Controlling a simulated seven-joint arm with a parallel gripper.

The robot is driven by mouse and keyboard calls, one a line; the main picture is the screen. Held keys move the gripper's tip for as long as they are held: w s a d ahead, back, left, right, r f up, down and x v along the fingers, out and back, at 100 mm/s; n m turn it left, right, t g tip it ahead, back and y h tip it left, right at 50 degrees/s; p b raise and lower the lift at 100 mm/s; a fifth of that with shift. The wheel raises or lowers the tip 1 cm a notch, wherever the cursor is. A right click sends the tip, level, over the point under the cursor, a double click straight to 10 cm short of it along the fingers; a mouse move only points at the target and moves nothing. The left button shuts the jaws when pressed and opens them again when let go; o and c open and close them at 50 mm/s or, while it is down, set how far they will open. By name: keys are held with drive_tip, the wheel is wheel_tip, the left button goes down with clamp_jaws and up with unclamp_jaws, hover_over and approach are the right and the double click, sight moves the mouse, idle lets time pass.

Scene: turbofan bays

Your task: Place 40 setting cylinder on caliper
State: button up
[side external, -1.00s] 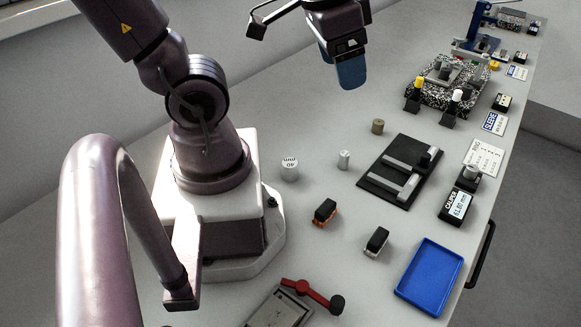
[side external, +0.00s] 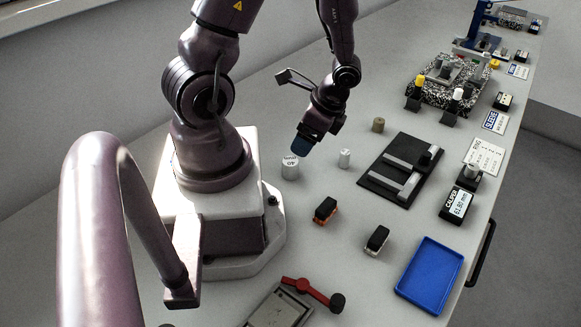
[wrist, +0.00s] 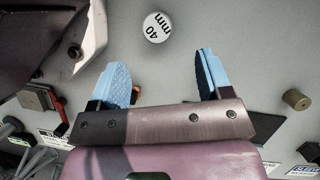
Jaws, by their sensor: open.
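The 40 setting cylinder (side external: 290,170) is a short, light metal cylinder standing upright on the table near my base. Its "40 mm" top also shows in the wrist view (wrist: 157,27), ahead of the fingers. My gripper (side external: 302,147) is open and empty, with blue fingertips close to the cylinder and above it in the side view. In the wrist view the open fingers (wrist: 164,76) are apart, with bare table between them. The caliper (side external: 408,158) is a grey metal tool lying on a black plate (side external: 376,183) to the right.
Two dark-topped blocks, orange-based (side external: 325,210) and white-based (side external: 377,240), stand nearer. A caliper display (side external: 457,203) and blue tray (side external: 430,276) are at right.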

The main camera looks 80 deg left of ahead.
sight(292, 161)
drive_tip(key=x, duration=0.9)
drive_tip(key=shift+s+f, duration=0.15)
drive_tip(key=shift+f, duration=0.2)
drive_tip(key=shift+c, duration=0.2)
clamp_jaws()
drive_tip(key=shift+r, duration=0.1)
